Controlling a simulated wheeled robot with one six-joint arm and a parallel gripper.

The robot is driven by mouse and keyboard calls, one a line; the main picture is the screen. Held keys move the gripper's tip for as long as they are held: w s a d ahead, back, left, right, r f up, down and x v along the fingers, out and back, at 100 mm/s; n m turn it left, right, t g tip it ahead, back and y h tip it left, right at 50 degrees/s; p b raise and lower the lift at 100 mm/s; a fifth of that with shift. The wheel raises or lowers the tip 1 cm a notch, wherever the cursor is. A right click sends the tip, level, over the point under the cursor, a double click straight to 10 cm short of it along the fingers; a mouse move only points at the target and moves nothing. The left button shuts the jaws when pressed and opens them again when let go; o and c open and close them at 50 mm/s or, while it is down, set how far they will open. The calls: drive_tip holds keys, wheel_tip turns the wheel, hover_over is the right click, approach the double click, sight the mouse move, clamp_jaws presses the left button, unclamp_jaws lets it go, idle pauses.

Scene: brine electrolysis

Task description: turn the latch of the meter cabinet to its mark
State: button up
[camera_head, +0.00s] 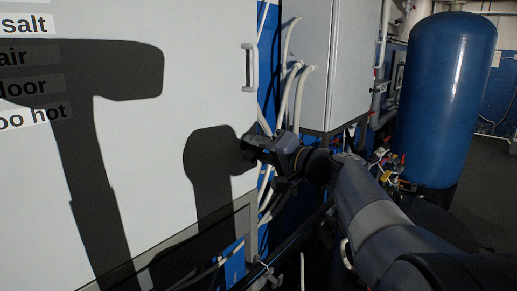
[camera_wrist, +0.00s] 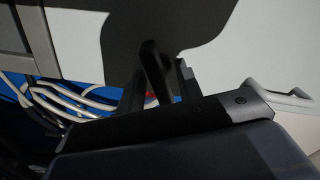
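A large white cabinet front (camera_head: 150,140) fills the left of the head view, with a pale upright handle (camera_head: 249,67) near its right edge. My gripper (camera_head: 251,147) is at that right edge, below the handle. The latch and its mark cannot be made out; my gripper may cover them. In the wrist view, dark finger parts of my gripper (camera_wrist: 155,75) reach toward the white surface (camera_wrist: 78,45), and a pale handle (camera_wrist: 280,96) shows at the right. Whether the fingers are open, or touch anything, cannot be told.
A grey cabinet (camera_head: 330,60) hangs right of the white front, with pale cables (camera_head: 296,92) between them. A tall blue tank (camera_head: 446,95) stands at the right, with small valves and pipes (camera_head: 388,170) beside it. Dark floor (camera_head: 495,170) shows at the far right.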

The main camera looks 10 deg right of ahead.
clamp_jaws()
drive_tip(key=shift+m+b, duration=0.3)
drive_tip(key=shift+m, duration=0.5)
drive_tip(key=m, duration=0.4)
drive_tip(key=shift+o, duration=0.3)
unclamp_jaws()
